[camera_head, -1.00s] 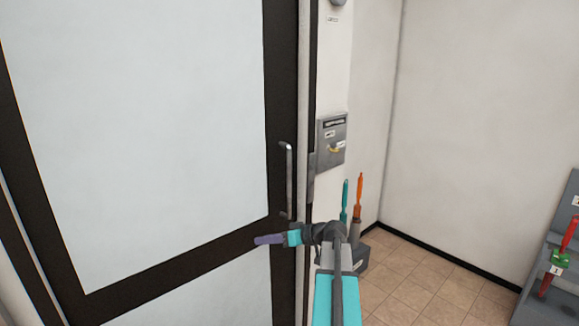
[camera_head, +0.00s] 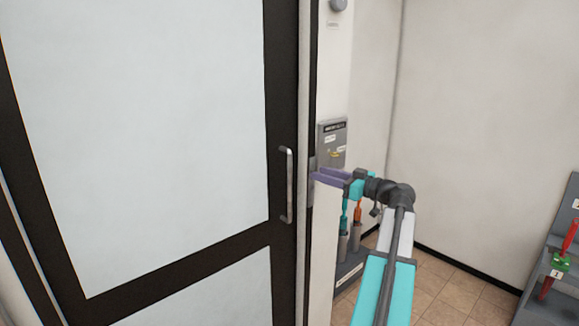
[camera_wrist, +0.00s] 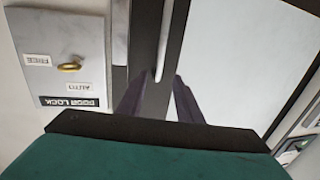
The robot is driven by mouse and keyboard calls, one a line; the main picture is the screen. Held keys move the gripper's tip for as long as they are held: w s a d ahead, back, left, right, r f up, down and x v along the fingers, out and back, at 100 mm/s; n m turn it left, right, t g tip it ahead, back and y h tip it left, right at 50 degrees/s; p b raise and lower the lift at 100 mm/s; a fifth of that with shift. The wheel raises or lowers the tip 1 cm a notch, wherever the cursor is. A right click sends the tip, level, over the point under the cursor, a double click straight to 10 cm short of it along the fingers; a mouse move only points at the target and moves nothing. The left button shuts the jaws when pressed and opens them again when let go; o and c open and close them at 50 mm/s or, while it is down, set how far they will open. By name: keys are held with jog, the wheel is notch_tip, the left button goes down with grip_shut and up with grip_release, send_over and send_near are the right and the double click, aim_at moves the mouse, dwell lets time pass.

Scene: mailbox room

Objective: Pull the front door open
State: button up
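The front door (camera_head: 283,120) has a dark frame with pale glass panels and looks closed. Its silver vertical bar handle (camera_head: 289,186) is near the door's right edge. My gripper (camera_head: 316,177) is to the right of the handle in the head view, in front of the door jamb, with its purple fingers pointing left. In the wrist view my gripper (camera_wrist: 158,95) shows two separated fingers, with the handle (camera_wrist: 163,42) appearing beyond and between them. The gripper is open and empty, and no contact with the handle shows.
A grey door lock box (camera_head: 333,135) with a brass knob is on the wall right of the door. An umbrella stand (camera_head: 350,272) with umbrellas is below it, partly behind my arm. A grey rack (camera_head: 556,255) stands at far right. Tiled floor between is clear.

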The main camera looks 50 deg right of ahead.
jog(key=w+a+p, duration=0.1)
jog(key=w+p, duration=0.3)
jog(key=w, duration=0.9)
jog(key=shift+w+a, duration=0.35)
jog(key=shift+c, duration=0.2)
grip_shut()
